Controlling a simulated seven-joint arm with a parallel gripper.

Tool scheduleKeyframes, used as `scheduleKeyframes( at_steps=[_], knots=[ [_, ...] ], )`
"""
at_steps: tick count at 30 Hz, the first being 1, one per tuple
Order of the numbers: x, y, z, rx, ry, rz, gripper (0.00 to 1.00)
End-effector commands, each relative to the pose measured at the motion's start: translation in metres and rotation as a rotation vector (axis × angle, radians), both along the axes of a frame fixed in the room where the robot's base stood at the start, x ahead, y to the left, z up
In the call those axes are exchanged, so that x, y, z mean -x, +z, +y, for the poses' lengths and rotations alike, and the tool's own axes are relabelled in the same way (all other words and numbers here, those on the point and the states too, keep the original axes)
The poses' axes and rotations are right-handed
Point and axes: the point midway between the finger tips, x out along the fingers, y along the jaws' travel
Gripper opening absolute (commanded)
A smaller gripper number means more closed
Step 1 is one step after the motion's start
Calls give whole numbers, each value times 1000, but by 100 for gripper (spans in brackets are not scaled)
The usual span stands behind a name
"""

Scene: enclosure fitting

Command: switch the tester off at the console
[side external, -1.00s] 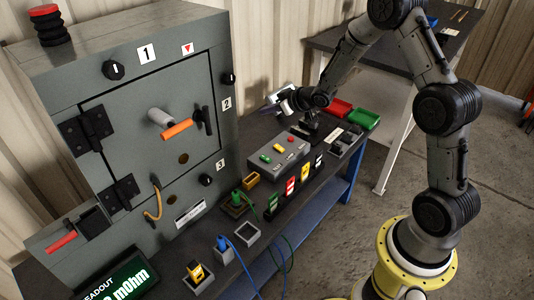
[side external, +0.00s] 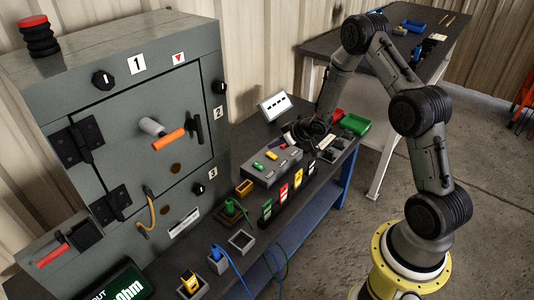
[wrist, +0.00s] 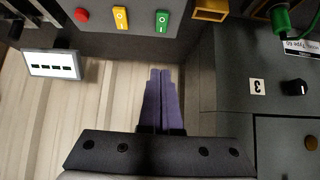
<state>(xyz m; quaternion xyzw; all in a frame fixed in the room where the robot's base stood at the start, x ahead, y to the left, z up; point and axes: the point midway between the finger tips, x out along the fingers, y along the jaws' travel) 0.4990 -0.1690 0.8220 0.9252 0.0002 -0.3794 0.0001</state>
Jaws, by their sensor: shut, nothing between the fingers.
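The console (side external: 262,172) is a grey box on the bench, with a green rocker (side external: 257,165), a yellow rocker (side external: 271,156) and a red button (side external: 283,146) on top. In the wrist view the red button (wrist: 81,14), the yellow rocker (wrist: 120,19) and the green rocker (wrist: 162,21) show along the top edge; both rockers carry I and O marks. My gripper (wrist: 160,72) is shut and empty, its purple fingers pointing toward the console's edge. In the side view my gripper (side external: 289,138) is small and partly hidden at the console's far end; contact cannot be told.
A grey cabinet (side external: 120,110) stands left of the console. A white card with dark marks (side external: 274,106) stands behind it. Several coloured holders (side external: 283,193) line the bench front. Red and green trays (side external: 355,123) lie to the right.

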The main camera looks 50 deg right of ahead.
Motion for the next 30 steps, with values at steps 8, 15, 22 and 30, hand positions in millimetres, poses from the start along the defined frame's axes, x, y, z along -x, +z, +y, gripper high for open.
scheduleKeyframes(
  at_steps=[8, 15, 22, 30],
  knots=[
    [-12, 2, 0, 0, 0, 0, 0],
    [-13, 2, 0, -1, -1, 1, 0],
    [-12, 9, 0, 1, -1, -1, 0],
    [4, 50, 0, 1, -2, 0, 0]
  ],
)
